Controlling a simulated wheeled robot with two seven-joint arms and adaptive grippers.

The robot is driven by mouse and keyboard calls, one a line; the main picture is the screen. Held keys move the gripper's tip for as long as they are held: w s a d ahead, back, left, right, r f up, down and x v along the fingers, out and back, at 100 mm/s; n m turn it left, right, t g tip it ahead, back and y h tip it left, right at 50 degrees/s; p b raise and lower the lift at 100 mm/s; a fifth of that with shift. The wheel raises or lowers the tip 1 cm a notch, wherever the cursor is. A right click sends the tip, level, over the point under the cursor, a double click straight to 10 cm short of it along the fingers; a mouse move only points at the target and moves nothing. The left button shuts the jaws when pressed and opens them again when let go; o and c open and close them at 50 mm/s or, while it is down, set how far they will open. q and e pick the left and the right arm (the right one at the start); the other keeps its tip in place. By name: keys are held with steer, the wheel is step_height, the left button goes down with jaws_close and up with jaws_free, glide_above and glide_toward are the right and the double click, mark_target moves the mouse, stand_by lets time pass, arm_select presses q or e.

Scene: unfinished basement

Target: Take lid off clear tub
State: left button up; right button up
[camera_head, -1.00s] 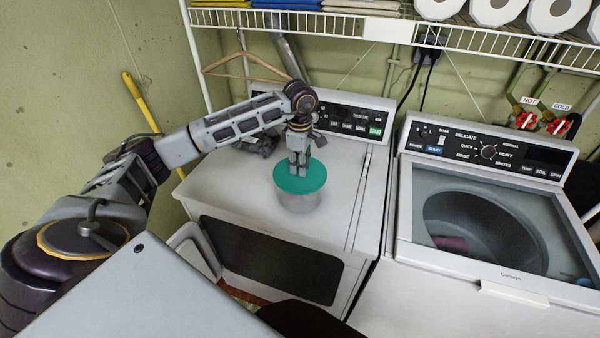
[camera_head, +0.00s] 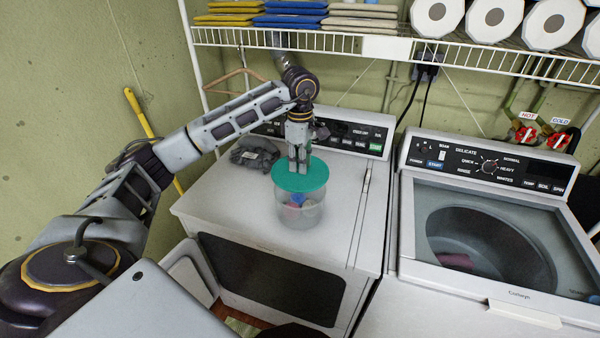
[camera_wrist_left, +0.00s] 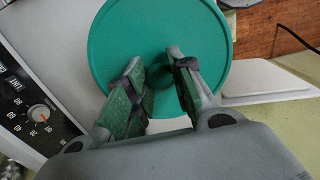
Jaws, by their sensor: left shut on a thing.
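My right gripper is not in view.
The dryer top (camera_head: 235,205) is clear around the tub. A grey crumpled cloth (camera_head: 255,153) lies at the back left. A wire shelf (camera_head: 350,43) with folded cloths and paper rolls hangs above.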

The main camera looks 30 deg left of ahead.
arm_select(q)
steer(key=shift+r, duration=1.4)
